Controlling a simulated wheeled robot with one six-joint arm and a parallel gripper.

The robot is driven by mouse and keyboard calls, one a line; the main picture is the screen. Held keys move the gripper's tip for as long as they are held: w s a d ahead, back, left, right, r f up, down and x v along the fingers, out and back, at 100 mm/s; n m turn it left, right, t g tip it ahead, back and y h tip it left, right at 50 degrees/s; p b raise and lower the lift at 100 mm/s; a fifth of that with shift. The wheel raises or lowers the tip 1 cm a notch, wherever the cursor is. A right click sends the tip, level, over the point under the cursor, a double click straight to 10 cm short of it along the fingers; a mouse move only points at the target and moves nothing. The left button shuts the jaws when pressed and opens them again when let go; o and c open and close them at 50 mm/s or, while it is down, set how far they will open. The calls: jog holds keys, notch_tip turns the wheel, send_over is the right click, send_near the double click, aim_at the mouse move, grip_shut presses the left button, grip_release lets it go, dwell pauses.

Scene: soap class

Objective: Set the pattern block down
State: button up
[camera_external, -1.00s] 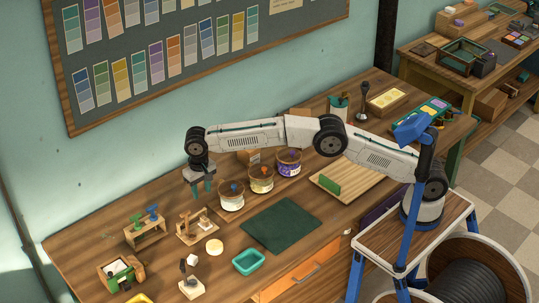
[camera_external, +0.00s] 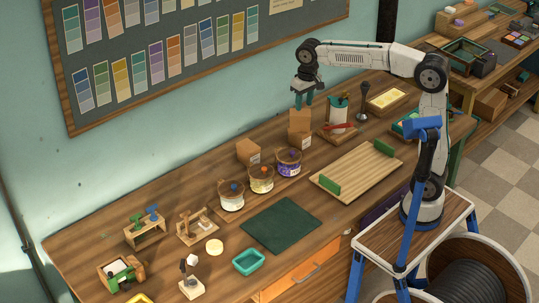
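My gripper (camera_external: 303,104) is raised over the back of the wooden workbench (camera_external: 345,225), just above a stack of cardboard boxes in the picture. Its two teal fingers point down and stand apart, with nothing visible between them. I cannot tell for certain which thing is the pattern block. A small wooden rack (camera_external: 146,233) at the left holds green and blue pieces. A wooden stand with a pale block (camera_external: 191,287) is at the front left.
Cardboard boxes (camera_external: 299,141) stand behind three jars (camera_external: 261,180). A slatted wooden board (camera_external: 352,172) with green end pieces lies to the right. A dark green mat (camera_external: 281,224) is bare. A teal tray (camera_external: 249,262) sits at the front.

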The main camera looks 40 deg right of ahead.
jog(key=s+d+f, duration=0.1)
jog(key=s+d, duration=1.1)
jog(key=s, duration=0.1)
jog(key=s+d+f, duration=0.3)
jog(key=s+f, duration=0.1)
jog(key=s, duration=0.3)
jog(key=s+d+f, duration=0.4)
jog(key=s+f, duration=0.1)
jog(key=s, duration=0.3)
jog(key=shift+f+t, duration=0.25)
jog(key=shift+t, duration=0.05)
